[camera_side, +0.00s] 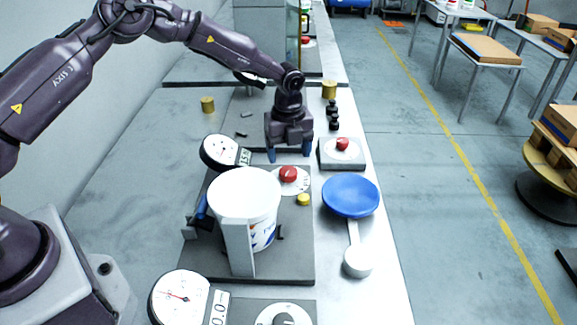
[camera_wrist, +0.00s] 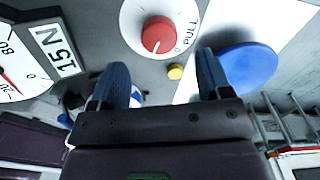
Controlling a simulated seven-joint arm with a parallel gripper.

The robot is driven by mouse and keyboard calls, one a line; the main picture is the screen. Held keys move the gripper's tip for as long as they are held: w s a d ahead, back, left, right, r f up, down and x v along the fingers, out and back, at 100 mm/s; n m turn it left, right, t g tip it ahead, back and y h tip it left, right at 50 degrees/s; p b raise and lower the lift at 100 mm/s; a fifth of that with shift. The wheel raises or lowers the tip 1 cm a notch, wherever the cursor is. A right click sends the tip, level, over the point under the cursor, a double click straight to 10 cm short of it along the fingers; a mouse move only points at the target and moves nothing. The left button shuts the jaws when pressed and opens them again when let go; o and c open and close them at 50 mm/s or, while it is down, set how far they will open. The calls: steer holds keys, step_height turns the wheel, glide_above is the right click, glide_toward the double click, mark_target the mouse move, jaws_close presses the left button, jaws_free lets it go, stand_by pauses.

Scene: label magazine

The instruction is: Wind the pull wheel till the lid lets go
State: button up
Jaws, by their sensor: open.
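The pull wheel is a red knob (camera_side: 288,174) on a white dial, right behind the tub in the side view. In the wrist view the red knob (camera_wrist: 158,35) sits beside the word PULL. My gripper (camera_side: 289,154) is open and empty, fingers pointing down, just behind the knob; the wrist view (camera_wrist: 162,60) shows the knob ahead of the gap between the fingers, apart from both. A white tub (camera_side: 240,190) stands in a grey holder; its top looks white and closed. A blue disc (camera_side: 350,196) lies on the bench to the right; I cannot tell if it is a lid.
A round gauge (camera_side: 220,152) with a 15 N label stands left of the dial. A small yellow knob (camera_side: 303,199) is beside the dial. A red-button box (camera_side: 341,152) is to the right. Another gauge (camera_side: 180,298) is in front. The bench's right edge is near the disc.

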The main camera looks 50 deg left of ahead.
mark_target(286, 176)
step_height(286, 176, up, 7)
steer(key=shift+f, duration=0.1)
stand_by(0.4)
steer(key=s+r+n+t, duration=0.2)
steer(key=s+r+n, duration=0.4)
steer(key=s+n, duration=0.2)
steer(key=s+r+n+t, duration=0.1)
steer(key=s+r+n, duration=0.6)
steer(key=s, duration=0.6)
steer(key=s+a+r+n+t, duration=0.1)
steer(key=s+r+n+t, duration=0.1)
steer(key=s+r+n, duration=0.4)
steer(key=s+n, duration=0.2)
steer(key=s, duration=0.3)
steer(key=shift+s+r+n+t, duration=0.15)
steer(key=shift+r+n+t, duration=0.15)
steer(key=shift+r, duration=0.1)
